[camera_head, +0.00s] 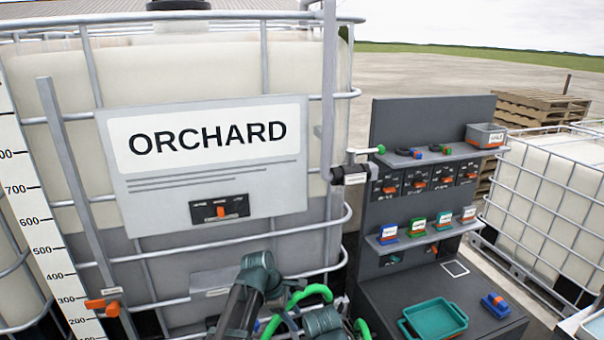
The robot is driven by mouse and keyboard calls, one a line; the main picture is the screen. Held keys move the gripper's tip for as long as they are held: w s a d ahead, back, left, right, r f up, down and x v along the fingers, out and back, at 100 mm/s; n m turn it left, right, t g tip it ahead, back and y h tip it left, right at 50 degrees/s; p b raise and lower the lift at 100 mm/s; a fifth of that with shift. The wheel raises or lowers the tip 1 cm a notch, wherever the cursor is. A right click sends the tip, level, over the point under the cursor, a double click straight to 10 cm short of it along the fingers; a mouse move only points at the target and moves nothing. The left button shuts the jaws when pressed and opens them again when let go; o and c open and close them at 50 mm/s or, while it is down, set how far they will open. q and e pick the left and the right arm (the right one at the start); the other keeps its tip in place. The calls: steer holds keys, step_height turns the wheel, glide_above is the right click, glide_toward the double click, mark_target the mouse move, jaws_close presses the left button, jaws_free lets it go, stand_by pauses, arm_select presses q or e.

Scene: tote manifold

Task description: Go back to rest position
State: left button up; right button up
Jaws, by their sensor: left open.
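My left arm comes up from the bottom edge in front of the big ORCHARD tote (300,60), with dark links and teal joints. My left gripper (340,308) is low in the view, between the tote's lower right corner and the grey bench. Its bright green curved parts are spread apart, and it is open with nothing seen between them. My own wrist and the picture's lower edge hide part of it. My right gripper is not in view.
A dark station (385,125) at the right has shelves with a grey bin (485,135) and several coloured blocks. Its bench holds a teal tray (433,319) and a blue block (495,305). An orange valve handle (103,303) is at lower left. Another caged tote (550,185) stands far right.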

arm_select(q)
steer(key=s+a+f+m+y+b, duration=0.1)
steer(key=s+f+m+y+b, duration=0.1)
steer(key=s+f+m+b, duration=0.3)
steer(key=s+a+f+m+g+y+b, duration=0.1)
steer(key=s+a+f+m+y+b, duration=0.1)
steer(key=s+f+m+b, duration=0.3)
steer(key=s+f+m+y, duration=0.1)
steer(key=s+f+m, duration=0.3)
steer(key=s+m, duration=0.5)
steer(key=shift+s+a+m+y+b, duration=0.15)
steer(key=shift+s+m+y+b, duration=0.2)
steer(key=shift+m, duration=0.35)
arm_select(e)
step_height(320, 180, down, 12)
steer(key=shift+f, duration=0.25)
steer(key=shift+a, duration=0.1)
